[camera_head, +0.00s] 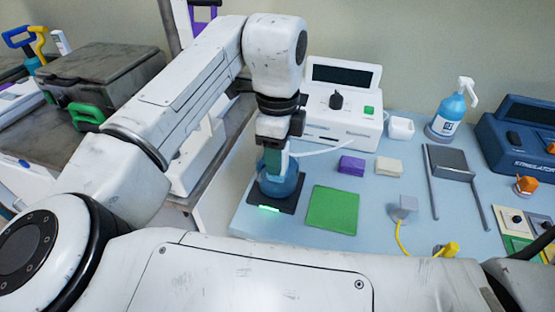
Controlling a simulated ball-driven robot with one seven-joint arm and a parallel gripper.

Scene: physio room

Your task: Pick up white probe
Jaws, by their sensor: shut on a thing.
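The white probe (290,163) shows only as a small pale strip at my gripper, with a white cable running right toward the white device. My gripper (278,162) points down and is shut on the probe. It is directly above a blue round holder (280,188) on a dark base with a lit green strip. The jaws and wrist hide most of the probe. I cannot tell whether its lower end still touches the holder.
The white device (350,128) with a dark screen stands behind. A green pad (333,210), purple block (351,165), cream block (389,167), grey stand (449,161) and blue bottle (447,120) lie rightward on the blue tabletop (375,220). A grey case (100,75) is at left.

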